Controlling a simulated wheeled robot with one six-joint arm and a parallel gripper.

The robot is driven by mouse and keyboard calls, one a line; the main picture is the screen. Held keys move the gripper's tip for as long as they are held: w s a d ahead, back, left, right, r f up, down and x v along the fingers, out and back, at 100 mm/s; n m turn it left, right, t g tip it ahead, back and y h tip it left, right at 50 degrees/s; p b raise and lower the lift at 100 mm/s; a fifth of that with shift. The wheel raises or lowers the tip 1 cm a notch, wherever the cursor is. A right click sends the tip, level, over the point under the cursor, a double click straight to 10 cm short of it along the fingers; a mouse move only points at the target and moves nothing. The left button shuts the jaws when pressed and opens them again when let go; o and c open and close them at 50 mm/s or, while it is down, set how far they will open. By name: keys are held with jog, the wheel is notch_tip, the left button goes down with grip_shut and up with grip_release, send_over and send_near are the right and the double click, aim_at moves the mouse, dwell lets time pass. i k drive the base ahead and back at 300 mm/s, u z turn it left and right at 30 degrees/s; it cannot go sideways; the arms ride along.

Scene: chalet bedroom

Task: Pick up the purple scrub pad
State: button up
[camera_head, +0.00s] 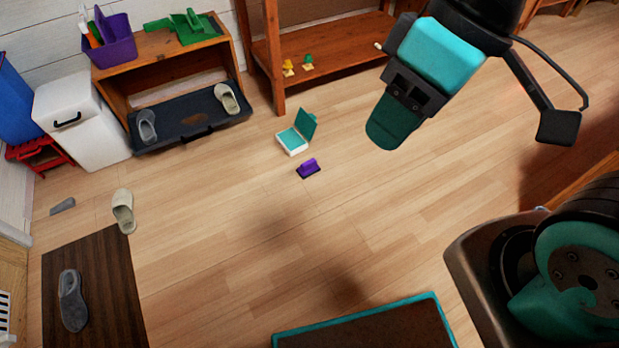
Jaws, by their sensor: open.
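The purple scrub pad (309,168) lies on the wooden floor near the middle of the view. It has a purple upper part and a dark underside. My gripper (397,119) hangs at the upper right, above the floor, with its dark teal end pointing down and left. It is to the right of the pad in the picture and clear of it. It is open, and nothing shows held in it. The gap between its fingers is hard to see from this angle.
An open white and teal box (294,141) lies just beyond the pad. A wooden shelf (320,52) stands behind, with small yellow and green items. Slippers and a dark mat (112,290) are at left. A teal-edged board (436,302) is in front. The floor around the pad is mostly clear.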

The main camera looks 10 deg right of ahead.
aim_at(308, 168)
jog(key=z, duration=0.15)
jog(key=i, duration=0.65)
jog(key=u, duration=0.55)
jog(key=i, duration=0.75)
jog(key=u, duration=0.55)
